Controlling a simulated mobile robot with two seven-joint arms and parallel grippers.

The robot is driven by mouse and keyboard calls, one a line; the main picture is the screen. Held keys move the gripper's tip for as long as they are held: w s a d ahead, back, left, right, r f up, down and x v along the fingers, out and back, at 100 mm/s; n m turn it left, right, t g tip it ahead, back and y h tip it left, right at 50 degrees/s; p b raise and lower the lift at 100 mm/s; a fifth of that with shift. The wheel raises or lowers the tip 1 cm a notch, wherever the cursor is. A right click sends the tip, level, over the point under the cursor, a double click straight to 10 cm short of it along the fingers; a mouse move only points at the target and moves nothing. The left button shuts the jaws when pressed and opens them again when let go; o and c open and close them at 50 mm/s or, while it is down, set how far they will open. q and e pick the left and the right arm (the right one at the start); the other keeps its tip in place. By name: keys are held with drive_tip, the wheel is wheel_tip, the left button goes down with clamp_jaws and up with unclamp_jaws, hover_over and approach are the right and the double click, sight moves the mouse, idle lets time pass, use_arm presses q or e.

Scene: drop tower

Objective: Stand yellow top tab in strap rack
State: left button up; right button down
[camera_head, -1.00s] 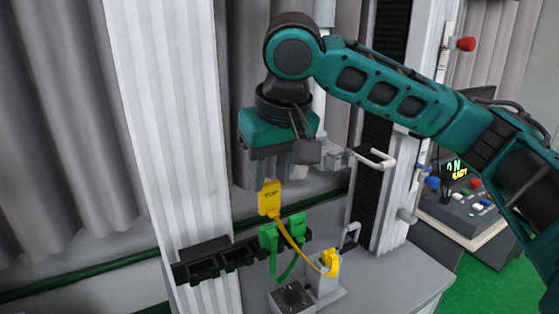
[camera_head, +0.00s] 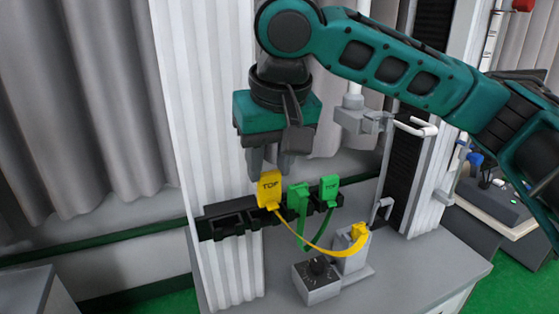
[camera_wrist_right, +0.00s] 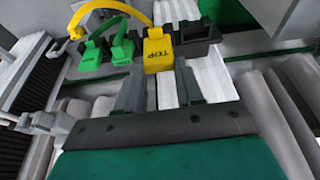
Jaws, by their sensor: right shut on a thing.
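The yellow tab marked TOP (camera_head: 269,187) is upright at the fingertips of my right gripper (camera_head: 271,172), which is shut on it. It is at the black strap rack (camera_head: 232,222), just left of the green tabs. I cannot tell whether its lower end is inside a slot. A yellow strap (camera_head: 318,249) runs from it to a yellow end piece (camera_head: 359,234) on a grey block. The wrist view shows the yellow tab (camera_wrist_right: 158,53) just beyond the fingertips (camera_wrist_right: 158,75), beside a rack slot (camera_wrist_right: 196,38). My left gripper is out of view.
Two green tabs (camera_head: 329,190) (camera_head: 298,197) joined by a green strap stand in the rack, close on the right. A grey box with a black knob (camera_head: 318,268) sits below. A grey clamp with a white handle (camera_head: 413,127) is right of the gripper.

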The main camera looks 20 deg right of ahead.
drive_tip(key=shift+w+f+b, duration=0.25)
drive_tip(key=shift+w+f, duration=0.35)
drive_tip(key=shift+f, duration=0.35)
drive_tip(key=shift+w+f+b, duration=0.2)
drive_tip(key=shift+w+f, duration=0.4)
drive_tip(key=shift+f, duration=0.35)
drive_tip(key=shift+w+f+b, duration=0.25)
drive_tip(key=shift+w+f, duration=0.35)
drive_tip(key=shift+f, duration=0.35)
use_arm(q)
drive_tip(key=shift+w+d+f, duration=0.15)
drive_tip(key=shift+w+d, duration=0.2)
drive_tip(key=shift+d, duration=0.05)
use_arm(e)
drive_tip(key=shift+f, duration=0.1)
drive_tip(key=c, duration=0.6)
unclamp_jaws()
drive_tip(key=shift+c, duration=0.2)
